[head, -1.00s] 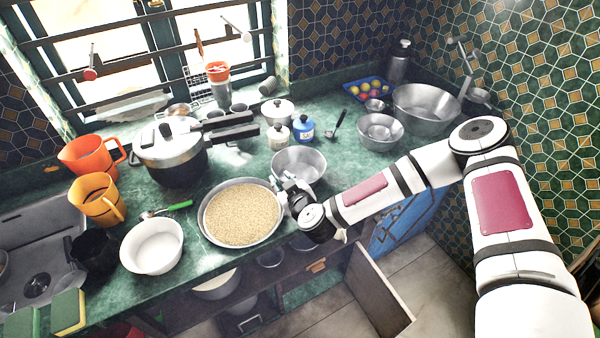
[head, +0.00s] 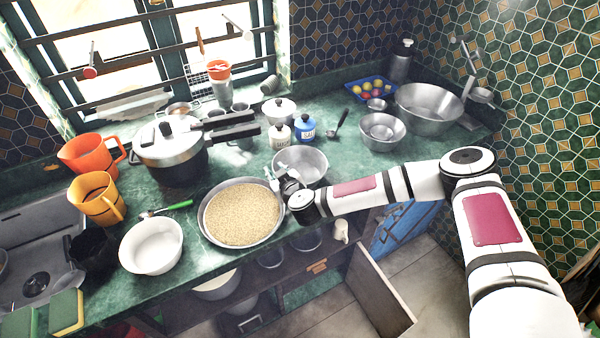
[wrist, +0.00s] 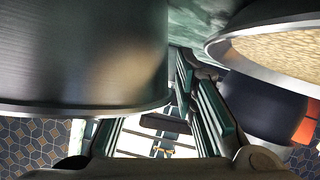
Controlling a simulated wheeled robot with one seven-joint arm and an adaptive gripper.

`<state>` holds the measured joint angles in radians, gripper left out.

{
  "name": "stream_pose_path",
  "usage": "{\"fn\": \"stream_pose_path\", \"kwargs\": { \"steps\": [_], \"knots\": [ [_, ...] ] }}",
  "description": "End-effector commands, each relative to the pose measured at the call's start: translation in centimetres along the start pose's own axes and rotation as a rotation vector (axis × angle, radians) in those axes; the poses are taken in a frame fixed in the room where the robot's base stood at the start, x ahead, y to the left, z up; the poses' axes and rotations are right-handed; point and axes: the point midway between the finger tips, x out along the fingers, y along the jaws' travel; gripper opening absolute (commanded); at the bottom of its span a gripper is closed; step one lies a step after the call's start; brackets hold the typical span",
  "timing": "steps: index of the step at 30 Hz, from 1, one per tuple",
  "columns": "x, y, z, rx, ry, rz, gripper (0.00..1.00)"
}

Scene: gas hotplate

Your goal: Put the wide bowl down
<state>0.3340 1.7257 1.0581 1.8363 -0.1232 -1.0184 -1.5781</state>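The wide bowl appears to be the steel bowl (head: 305,160), upright on the green counter just right of the grain-filled pan. In the wrist view its curved metal wall (wrist: 80,60) fills the upper left, close to the camera. My gripper (head: 276,178) is at the bowl's front left side, between it and the pan. In the wrist view the fingers (wrist: 165,115) stand apart with a clear gap between them. The bowl hides part of the left finger, so I cannot tell whether it touches the wall.
The pan of grain (head: 243,213) is close on my gripper's left; its rim also shows in the wrist view (wrist: 235,32). A pressure cooker (head: 172,150), white bowl (head: 150,262), small jars (head: 304,128) and other steel bowls (head: 428,105) stand around.

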Motion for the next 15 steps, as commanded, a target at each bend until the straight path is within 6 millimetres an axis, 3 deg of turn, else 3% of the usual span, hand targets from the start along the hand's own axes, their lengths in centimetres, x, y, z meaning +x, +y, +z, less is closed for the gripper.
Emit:
{"fn": "stream_pose_path", "kwargs": {
  "steps": [1, 3, 15],
  "knots": [
    [-0.01, 0.0, 0.0, 0.0, 0.0, 0.0, 0.13],
    [-0.01, 0.0, 0.0, 0.0, 0.0, 0.0, 0.0],
    [-0.03, 0.03, -0.06, 0.0, 0.001, 0.0, 0.0]
  ]
}}
